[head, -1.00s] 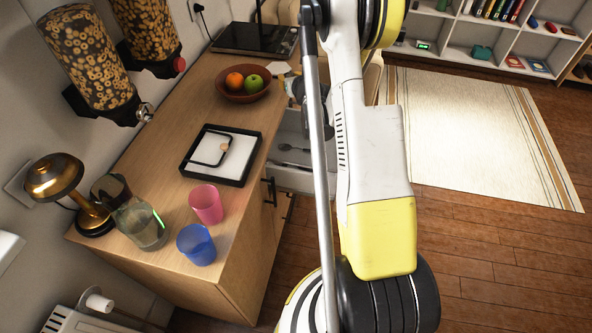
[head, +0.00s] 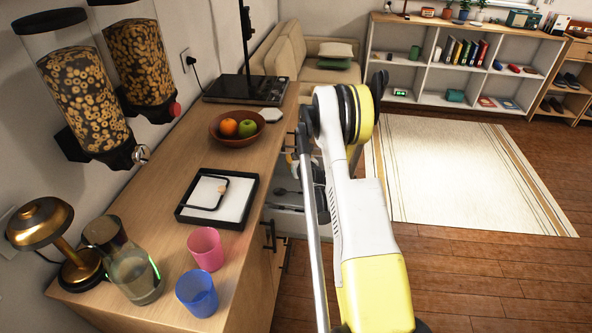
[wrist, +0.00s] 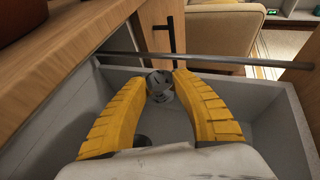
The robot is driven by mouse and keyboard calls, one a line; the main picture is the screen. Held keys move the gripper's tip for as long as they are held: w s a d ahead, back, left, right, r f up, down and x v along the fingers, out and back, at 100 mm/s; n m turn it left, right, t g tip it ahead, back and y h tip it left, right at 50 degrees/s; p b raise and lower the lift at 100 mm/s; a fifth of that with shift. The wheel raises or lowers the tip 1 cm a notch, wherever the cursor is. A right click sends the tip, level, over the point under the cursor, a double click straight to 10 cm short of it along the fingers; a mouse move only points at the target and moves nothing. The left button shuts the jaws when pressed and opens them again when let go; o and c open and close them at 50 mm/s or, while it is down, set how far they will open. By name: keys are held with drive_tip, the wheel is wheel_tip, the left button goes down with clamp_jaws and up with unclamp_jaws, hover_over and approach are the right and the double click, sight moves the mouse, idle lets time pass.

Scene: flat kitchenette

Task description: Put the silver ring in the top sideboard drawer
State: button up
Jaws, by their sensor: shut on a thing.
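My gripper (wrist: 161,78) shows in the wrist view with its two yellow fingers closed on a small grey metallic piece, which I take to be the silver ring (wrist: 160,88). Its full shape is partly hidden by the fingers. The gripper is over the open grey sideboard drawer (wrist: 285,95), with drawer walls on both sides; its height above the floor of the drawer is unclear.
A grey bar (wrist: 205,60) crosses beyond the fingers in the wrist view. On the top stand a black-rimmed tray (head: 178,212), a fruit bowl (head: 215,130), a pink cup (head: 205,249), a blue cup (head: 197,293) and a glass jug (head: 133,275). Open floor lies right.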

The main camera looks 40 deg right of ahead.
wheel_tip(320, 180, down, 4)
drive_tip(key=shift+f+b, duration=0.25)
drive_tip(key=shift+b, duration=0.55)
drive_tip(key=o, duration=0.9)
drive_tip(key=shift+r, duration=0.15)
